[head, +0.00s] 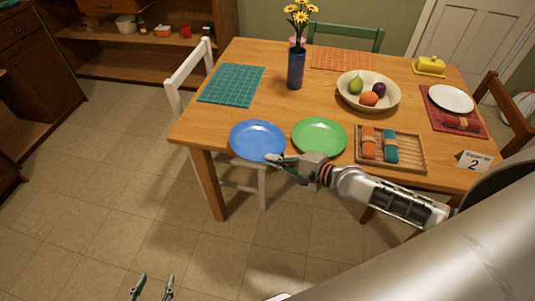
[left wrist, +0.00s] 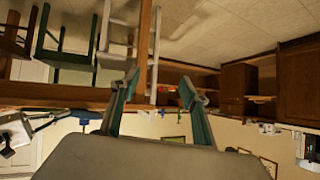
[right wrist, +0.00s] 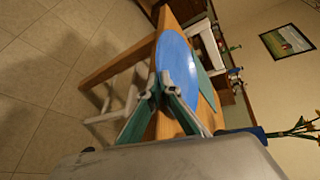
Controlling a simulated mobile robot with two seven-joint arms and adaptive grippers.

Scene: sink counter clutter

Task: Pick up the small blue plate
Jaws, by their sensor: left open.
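The small blue plate (head: 257,138) is at the front left of the wooden table, its near rim at or over the front edge. My right gripper (head: 274,159) is at the plate's near right rim. In the right wrist view the fingertips (right wrist: 158,84) come close together with the rim of the blue plate (right wrist: 176,62) between them. Whether the plate rests on the table or is slightly raised is hard to tell. My left gripper (head: 153,287) is open and empty, low over the floor, away from the table; its spread fingers show in the left wrist view (left wrist: 158,80).
A green plate (head: 319,137) lies just right of the blue plate. Beyond are a wicker tray (head: 414,165) with rolled napkins, a fruit bowl (head: 345,98), a blue vase (head: 296,70) and a teal placemat (head: 232,86). A white chair (head: 190,70) stands at the table's left.

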